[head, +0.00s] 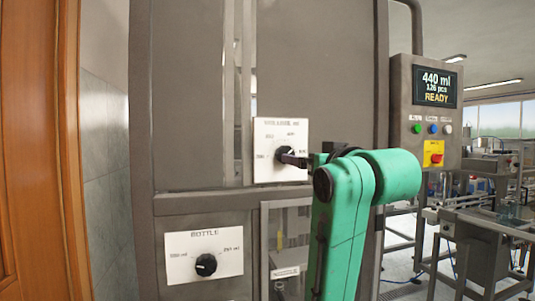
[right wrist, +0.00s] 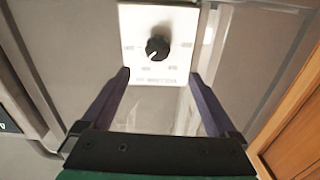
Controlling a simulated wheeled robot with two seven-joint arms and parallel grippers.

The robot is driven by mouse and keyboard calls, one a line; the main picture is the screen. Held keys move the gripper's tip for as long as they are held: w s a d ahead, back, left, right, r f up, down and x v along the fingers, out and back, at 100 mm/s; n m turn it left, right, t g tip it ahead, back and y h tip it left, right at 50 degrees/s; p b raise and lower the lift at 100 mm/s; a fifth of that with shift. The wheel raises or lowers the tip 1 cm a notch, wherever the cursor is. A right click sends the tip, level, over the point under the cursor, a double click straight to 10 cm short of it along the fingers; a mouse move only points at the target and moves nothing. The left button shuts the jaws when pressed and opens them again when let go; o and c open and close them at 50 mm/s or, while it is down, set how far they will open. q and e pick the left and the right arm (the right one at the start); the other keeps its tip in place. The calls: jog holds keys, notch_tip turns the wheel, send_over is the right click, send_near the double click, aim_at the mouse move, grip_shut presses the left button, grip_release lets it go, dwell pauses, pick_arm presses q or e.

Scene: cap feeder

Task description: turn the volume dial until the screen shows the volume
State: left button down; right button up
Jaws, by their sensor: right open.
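The volume dial is a black round knob (head: 282,153) on a white plate (head: 268,135) marked for volume on the grey machine front. In the right wrist view, the knob (right wrist: 158,48) shows upside down, with a white mark toward the lower left. My right gripper (head: 300,160) is beside the knob in the head view and hides part of it and its plate. In the right wrist view, my right gripper (right wrist: 160,74) is open and empty, with the knob ahead between the fingers' lines. The screen (head: 436,86) reads 440 ml, 126 pcs, READY. My left gripper is not in view.
A second plate marked BOTTLE (head: 184,251) carries another black knob (head: 206,264) below left. Under the screen are several small coloured buttons and a red stop button (head: 437,158) on yellow. A wooden door (head: 40,150) stands at the left.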

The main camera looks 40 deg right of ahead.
jog(key=p+x, duration=0.3)
jog(key=x, duration=0.3)
jog(key=p+x, duration=0.3)
jog(key=x, duration=0.4)
jog(key=shift+w+d, duration=0.15)
jog(key=shift+d, duration=0.15)
jog(key=shift+w+d+f, duration=0.1)
jog(key=shift+d+f, duration=0.05)
jog(key=shift+f, duration=0.05)
jog(key=c, duration=1.4)
